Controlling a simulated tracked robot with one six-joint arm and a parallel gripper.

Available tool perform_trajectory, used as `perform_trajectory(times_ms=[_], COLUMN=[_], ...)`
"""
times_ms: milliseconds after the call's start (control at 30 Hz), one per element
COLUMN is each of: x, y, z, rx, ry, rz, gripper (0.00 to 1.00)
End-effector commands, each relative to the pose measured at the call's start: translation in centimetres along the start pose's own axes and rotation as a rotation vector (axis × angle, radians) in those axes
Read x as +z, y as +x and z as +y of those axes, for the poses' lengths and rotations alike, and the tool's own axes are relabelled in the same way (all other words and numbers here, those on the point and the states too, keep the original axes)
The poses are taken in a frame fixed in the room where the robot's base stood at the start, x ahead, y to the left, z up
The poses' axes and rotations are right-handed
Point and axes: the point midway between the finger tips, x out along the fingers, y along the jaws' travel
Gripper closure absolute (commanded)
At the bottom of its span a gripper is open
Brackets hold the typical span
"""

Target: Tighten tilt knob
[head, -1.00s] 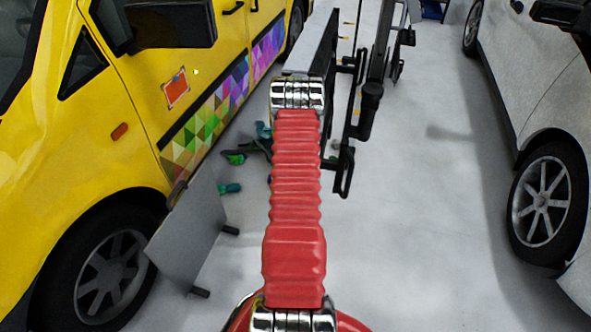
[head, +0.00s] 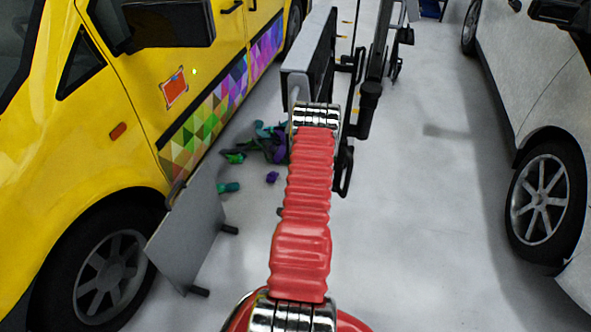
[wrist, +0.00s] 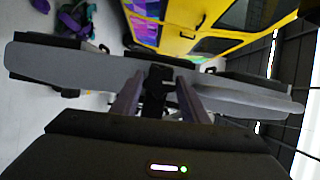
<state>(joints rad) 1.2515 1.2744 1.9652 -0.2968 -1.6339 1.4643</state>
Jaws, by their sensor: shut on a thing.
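The black tilt knob (wrist: 158,78) sits in the middle of the wrist view, in front of a long grey panel edge. My gripper (wrist: 160,92) has one finger on each side of it and is shut on it. The contact points are partly hidden in shadow. In the head view the grey panel (head: 312,62) and its black stand (head: 368,92) are just beyond the end of my red-sleeved arm. My gripper and the knob are hidden there behind the arm.
A yellow van (head: 120,110) with a coloured triangle wrap stands at left, a white car (head: 545,110) at right. A grey board (head: 188,235) leans by the van's front wheel. Crumpled scraps (head: 270,145) lie on the floor. The floor (head: 430,230) at right is clear.

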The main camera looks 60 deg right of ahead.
Motion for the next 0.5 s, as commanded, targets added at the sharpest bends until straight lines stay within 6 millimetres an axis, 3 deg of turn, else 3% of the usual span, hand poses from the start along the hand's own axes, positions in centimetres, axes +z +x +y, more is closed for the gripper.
perform_trajectory(times_ms=[500], x=[-0.26], y=[-0.14], z=[0.47], rx=[-0.029], ry=[0.094], rz=[0.008], gripper=[0.82])
